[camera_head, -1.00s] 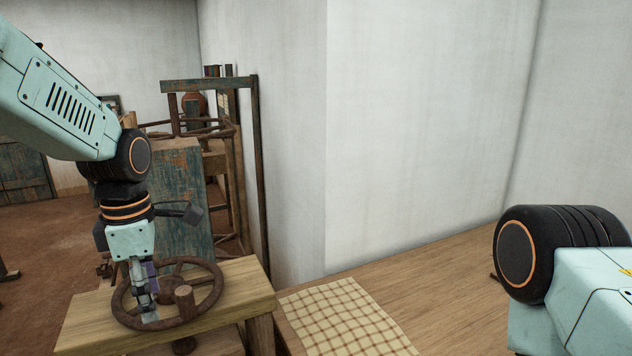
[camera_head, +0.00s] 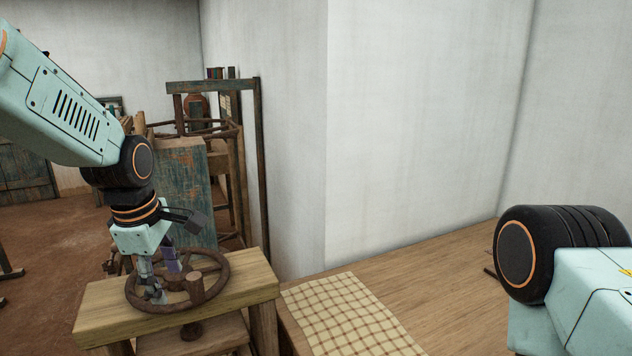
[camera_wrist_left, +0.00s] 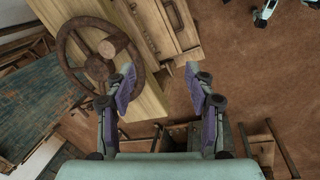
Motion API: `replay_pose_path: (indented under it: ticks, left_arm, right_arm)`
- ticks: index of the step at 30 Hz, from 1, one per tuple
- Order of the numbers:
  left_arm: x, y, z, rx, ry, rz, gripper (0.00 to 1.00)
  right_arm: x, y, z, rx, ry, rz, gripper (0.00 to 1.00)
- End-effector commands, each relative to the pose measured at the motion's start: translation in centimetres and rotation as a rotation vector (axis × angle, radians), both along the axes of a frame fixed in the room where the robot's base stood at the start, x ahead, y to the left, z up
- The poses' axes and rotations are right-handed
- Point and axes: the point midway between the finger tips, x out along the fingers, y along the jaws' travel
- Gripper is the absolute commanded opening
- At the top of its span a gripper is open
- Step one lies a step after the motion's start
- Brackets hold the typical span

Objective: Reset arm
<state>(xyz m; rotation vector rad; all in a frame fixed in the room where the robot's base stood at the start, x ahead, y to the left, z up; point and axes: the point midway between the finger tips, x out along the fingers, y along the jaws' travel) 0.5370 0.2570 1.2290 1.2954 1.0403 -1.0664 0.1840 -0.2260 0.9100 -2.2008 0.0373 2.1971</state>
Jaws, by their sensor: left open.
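A dark wooden hand wheel (camera_head: 222,272) with spokes and an upright knob (camera_head: 194,286) sits on a light wooden stand (camera_head: 95,318) at the lower left of the head view. My left gripper (camera_head: 165,276) points down over the wheel's left side, its two fingers spread apart. In the left wrist view the gripper (camera_wrist_left: 160,80) is open with nothing between its fingertips. The wheel (camera_wrist_left: 64,48) lies left of the fingers there, its rim close to the left fingertip; I cannot tell if they touch. My right gripper is out of view; only part of that arm shows.
A checked cloth (camera_head: 345,318) lies on a wooden tabletop (camera_head: 430,275) in front of a white wall. Behind the wheel stand a worn blue-green panel (camera_head: 180,190) and a dark wooden frame (camera_head: 258,160). The brown floor at left is mostly open.

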Motion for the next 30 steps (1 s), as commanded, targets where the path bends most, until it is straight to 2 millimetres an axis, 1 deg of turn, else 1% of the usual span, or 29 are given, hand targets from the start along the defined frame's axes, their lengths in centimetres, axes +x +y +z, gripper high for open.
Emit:
replay_pose_path:
  ticks: [3,5,8,9,11,12,14,15,17,18,20,21,23,24,26,27,29,30]
  left_arm:
    - [0.9,-0.4,-0.8,0.036,-0.089,-0.172,0.54]
    - [1.2,-0.6,-2.0,0.066,-0.137,-0.282,0.54]
    - [1.2,-1.1,-5.5,0.129,-0.203,-0.474,0.54]
    - [1.0,-1.3,-7.4,0.156,-0.222,-0.548,0.54]
    - [0.4,-1.5,-10.3,0.200,-0.247,-0.661,0.54]
    - [-0.2,-1.7,-12.6,0.230,-0.258,-0.736,0.54]
    - [-1.4,-1.9,-16.2,0.274,-0.268,-0.849,0.54]
    - [-2.5,-2.1,-18.7,0.303,-0.270,-0.921,0.54]
    - [-4.2,-2.2,-22.4,0.342,-0.268,-1.022,0.54]
    - [-5.5,-2.3,-24.7,0.365,-0.264,-1.085,0.54]
    - [-7.5,-2.4,-28.0,0.392,-0.252,-1.170,0.54]
    - [-9.0,-2.5,-30.2,0.406,-0.239,-1.221,0.54]
    - [-11.4,-2.5,-33.3,0.419,-0.218,-1.292,0.54]
    - [-13.0,-2.6,-35.2,0.424,-0.201,-1.332,0.54]
    - [-15.5,-2.6,-38.0,0.423,-0.173,-1.387,0.54]
    - [-17.3,-2.6,-39.7,0.417,-0.151,-1.418,0.54]
    - [-20.0,-2.7,-42.2,0.399,-0.117,-1.453,0.54]
    - [-21.9,-2.7,-43.9,0.379,-0.089,-1.468,0.54]
  right_arm:
    - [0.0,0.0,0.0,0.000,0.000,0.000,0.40]
    - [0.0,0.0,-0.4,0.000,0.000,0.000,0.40]
    - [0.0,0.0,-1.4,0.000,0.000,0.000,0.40]
    - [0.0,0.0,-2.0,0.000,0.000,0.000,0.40]
    - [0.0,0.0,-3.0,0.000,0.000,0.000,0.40]
    - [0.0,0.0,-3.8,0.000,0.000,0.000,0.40]
    - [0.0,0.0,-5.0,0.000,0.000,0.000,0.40]
    - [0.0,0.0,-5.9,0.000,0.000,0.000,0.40]
    - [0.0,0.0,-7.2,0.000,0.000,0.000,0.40]
    - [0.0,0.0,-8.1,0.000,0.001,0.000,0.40]
    - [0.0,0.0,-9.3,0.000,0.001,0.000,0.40]
    - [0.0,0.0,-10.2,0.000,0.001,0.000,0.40]
    - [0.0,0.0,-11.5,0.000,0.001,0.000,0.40]
    - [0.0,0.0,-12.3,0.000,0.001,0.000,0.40]
    - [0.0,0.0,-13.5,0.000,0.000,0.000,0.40]
    - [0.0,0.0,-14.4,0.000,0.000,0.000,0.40]
    - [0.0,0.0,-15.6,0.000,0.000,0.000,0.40]
    - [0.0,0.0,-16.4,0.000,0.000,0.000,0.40]
